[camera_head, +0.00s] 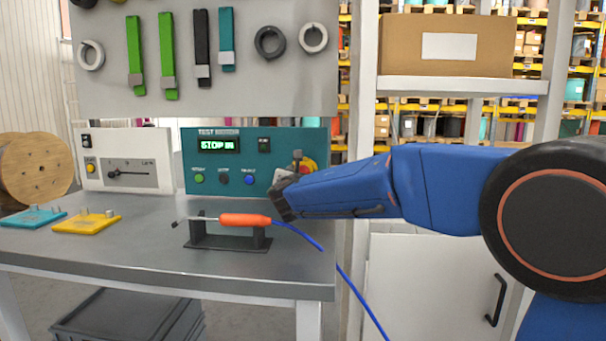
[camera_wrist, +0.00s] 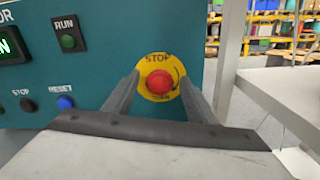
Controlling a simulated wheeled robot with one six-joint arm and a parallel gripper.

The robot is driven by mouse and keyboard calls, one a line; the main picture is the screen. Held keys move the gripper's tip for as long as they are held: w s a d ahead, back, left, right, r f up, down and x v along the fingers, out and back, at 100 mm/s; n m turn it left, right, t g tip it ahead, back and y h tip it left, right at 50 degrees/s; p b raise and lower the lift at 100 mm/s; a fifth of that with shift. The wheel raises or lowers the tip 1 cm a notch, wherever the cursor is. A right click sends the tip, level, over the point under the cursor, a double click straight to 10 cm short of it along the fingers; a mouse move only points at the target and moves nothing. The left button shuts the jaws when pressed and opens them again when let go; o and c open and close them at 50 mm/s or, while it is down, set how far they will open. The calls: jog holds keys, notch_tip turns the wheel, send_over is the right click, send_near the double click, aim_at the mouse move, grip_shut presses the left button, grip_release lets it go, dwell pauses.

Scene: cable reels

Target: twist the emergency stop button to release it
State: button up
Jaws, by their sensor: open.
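The red emergency stop button (camera_wrist: 160,83) sits on a round yellow plate (camera_wrist: 154,59) marked STOP, on the right part of the teal control panel (camera_wrist: 110,45). In the head view the panel (camera_head: 225,172) stands at the back of the bench, and part of the yellow and red stop button (camera_head: 309,166) shows behind my gripper (camera_head: 290,178). In the wrist view my gripper (camera_wrist: 160,97) is open, with one finger on each side of the button. I cannot tell whether the fingers touch it. The display (camera_head: 218,145) reads what looks like STOP IN.
A soldering iron with an orange handle (camera_head: 245,220) rests in a black stand on the bench (camera_head: 150,250), its blue cable hanging off the edge. A white panel (camera_head: 125,158) stands left. Teal (camera_head: 33,219) and yellow (camera_head: 86,223) plates lie at left. A shelf post stands right of the panel.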

jog(key=c, duration=1.1)
jog(key=shift+m, duration=0.3)
jog(key=shift+d+f+m, duration=0.1)
jog(key=shift+m, duration=3.5)
